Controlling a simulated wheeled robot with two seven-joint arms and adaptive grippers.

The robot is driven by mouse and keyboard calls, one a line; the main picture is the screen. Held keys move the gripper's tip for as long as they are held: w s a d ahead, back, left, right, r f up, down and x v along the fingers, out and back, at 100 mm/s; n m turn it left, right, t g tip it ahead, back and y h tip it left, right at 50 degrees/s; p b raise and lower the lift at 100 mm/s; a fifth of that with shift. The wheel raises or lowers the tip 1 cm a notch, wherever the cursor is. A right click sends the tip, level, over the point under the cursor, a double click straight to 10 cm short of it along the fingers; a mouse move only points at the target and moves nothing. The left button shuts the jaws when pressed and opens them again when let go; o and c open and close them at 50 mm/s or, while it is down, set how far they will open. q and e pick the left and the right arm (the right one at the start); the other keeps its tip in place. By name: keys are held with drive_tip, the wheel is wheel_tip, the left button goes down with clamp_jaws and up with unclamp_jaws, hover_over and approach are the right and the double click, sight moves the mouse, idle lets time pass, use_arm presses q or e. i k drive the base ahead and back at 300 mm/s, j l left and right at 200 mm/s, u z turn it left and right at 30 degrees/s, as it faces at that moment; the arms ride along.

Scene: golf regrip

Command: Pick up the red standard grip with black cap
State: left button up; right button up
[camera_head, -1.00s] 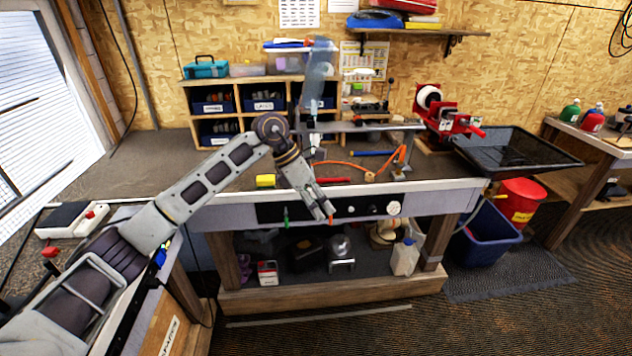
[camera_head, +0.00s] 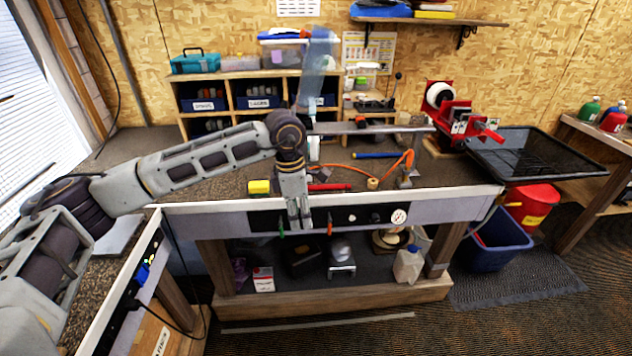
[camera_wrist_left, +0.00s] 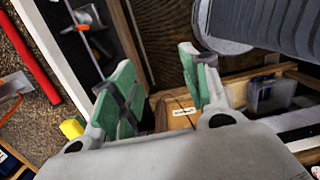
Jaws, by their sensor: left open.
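A red grip-like bar (camera_head: 330,187) lies on the bench top near its front edge, beside a yellow block. In the left wrist view the red bar (camera_wrist_left: 38,62) shows at the upper left, outside my fingers. I cannot make out a black cap on it. My left gripper (camera_head: 300,222) points down in front of the bench's front panel, left of most of the bar and nearer the camera. In the left wrist view its green-padded fingers (camera_wrist_left: 162,88) are apart with nothing between them. My right gripper is not in view.
The yellow block (camera_head: 259,187) lies left of the bar. An orange hose (camera_head: 372,168) and a blue tool (camera_head: 375,155) lie behind. A dark front panel (camera_head: 345,218) holds tools. A red machine (camera_head: 460,120) and black tray (camera_head: 530,150) stand to the right.

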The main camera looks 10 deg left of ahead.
sight(344, 186)
drive_tip(key=i, duration=1.1)
